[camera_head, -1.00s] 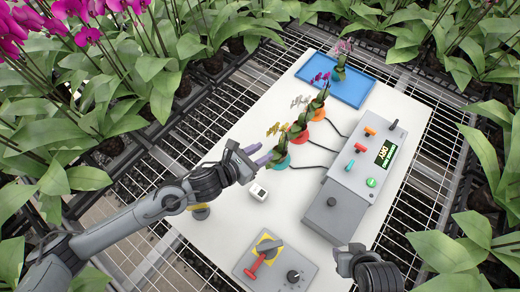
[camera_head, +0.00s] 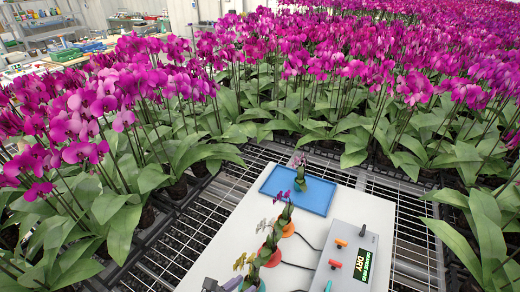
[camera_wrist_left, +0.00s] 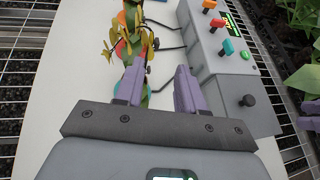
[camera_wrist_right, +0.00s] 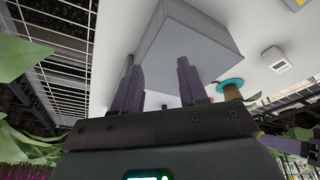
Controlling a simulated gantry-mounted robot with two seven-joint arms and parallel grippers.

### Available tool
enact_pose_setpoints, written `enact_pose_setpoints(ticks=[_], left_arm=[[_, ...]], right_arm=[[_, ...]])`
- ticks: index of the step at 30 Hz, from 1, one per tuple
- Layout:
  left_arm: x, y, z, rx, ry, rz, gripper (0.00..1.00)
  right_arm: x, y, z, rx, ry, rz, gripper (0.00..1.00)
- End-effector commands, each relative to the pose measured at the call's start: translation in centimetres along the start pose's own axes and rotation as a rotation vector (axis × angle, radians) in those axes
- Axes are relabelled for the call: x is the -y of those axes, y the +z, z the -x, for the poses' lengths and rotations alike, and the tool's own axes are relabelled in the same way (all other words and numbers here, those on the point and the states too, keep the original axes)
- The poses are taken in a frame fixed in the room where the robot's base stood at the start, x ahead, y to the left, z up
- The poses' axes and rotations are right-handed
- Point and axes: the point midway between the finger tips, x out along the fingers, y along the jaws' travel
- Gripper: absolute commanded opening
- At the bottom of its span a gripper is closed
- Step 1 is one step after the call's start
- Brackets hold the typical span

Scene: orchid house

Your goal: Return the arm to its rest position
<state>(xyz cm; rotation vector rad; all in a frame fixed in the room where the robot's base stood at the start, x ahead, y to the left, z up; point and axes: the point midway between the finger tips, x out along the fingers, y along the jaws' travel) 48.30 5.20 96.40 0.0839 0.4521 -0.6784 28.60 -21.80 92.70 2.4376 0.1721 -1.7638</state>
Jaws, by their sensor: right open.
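My right gripper is out of the head view. In the right wrist view its fingers (camera_wrist_right: 157,66) are apart and empty, with a grey box (camera_wrist_right: 192,42) beyond them. Most of both arms is hidden.
The white table (camera_head: 222,226) bears a blue tray (camera_head: 322,202) with an orchid, more potted orchids and a grey control box (camera_head: 350,235) with cables. In the left wrist view, the control box (camera_wrist_left: 215,62) lies to the right. Dense orchids (camera_head: 120,190) crowd the table's sides and back.

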Motion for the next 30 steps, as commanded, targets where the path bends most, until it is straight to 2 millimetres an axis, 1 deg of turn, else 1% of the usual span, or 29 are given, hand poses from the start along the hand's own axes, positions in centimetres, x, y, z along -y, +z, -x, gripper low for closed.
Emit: enact_pose_setpoints(ticks=[1, 5, 8, 11, 12, 14, 15, 17, 20, 23, 25, 26, 27, 29, 30], left_arm=[[0.7, 0.6, 0.6, -0.005, -0.006, 0.019, 0.39], [2.4, 1.4, 1.6, -0.012, -0.021, 0.076, 0.39], [4.0, 2.8, 2.9, -0.009, -0.033, 0.135, 0.39], [5.6, 5.0, 4.7, -0.001, -0.035, 0.215, 0.39], [6.2, 6.1, 5.6, 0.000, -0.028, 0.255, 0.39], [6.7, 7.5, 6.9, -0.002, -0.010, 0.331, 0.39], [6.9, 8.4, 7.8, -0.007, 0.008, 0.395, 0.39], [6.9, 9.7, 9.3, -0.016, 0.040, 0.506, 0.39], [6.5, 11.5, 12.1, -0.035, 0.115, 0.739, 0.39], [5.6, 13.0, 15.5, -0.055, 0.225, 1.038, 0.39], [4.6, 13.7, 18.5, -0.061, 0.333, 1.298, 0.39], [4.1, 13.7, 19.7, -0.059, 0.384, 1.413, 0.39], [3.5, 13.7, 21.3, -0.050, 0.455, 1.565, 0.39], [2.6, 13.4, 23.7, -0.026, 0.564, 1.783, 0.39], [2.1, 13.2, 25.1, 0.002, 0.636, 1.924, 0.39]], right_arm=[[0.1, -0.2, 1.2, 0.005, -0.004, -0.002, 0.43], [0.2, -0.6, 3.3, 0.012, -0.009, -0.006, 0.43], [0.1, -1.4, 5.5, 0.010, -0.009, -0.008, 0.43], [0.0, -2.4, 8.2, 0.010, -0.009, -0.008, 0.43], [-0.1, -2.8, 9.5, 0.010, -0.009, -0.008, 0.43], [-0.1, -3.4, 11.3, 0.009, -0.009, -0.007, 0.43], [-0.2, -3.8, 12.5, 0.008, -0.008, -0.007, 0.43], [-0.3, -4.4, 14.2, 0.008, -0.008, -0.006, 0.43], [-0.5, -5.3, 17.1, 0.007, -0.005, -0.004, 0.43], [-0.7, -6.4, 20.2, 0.007, -0.003, -0.001, 0.43], [-0.8, -7.1, 22.5, 0.008, -0.001, 0.001, 0.43], [-0.9, -7.3, 23.2, 0.007, 0.000, 0.001, 0.43], [-1.0, -7.6, 24.1, 0.006, 0.000, 0.002, 0.43], [-1.0, -8.0, 25.1, 0.005, 0.001, 0.003, 0.43], [-1.0, -8.2, 25.6, 0.005, 0.001, 0.003, 0.43]])
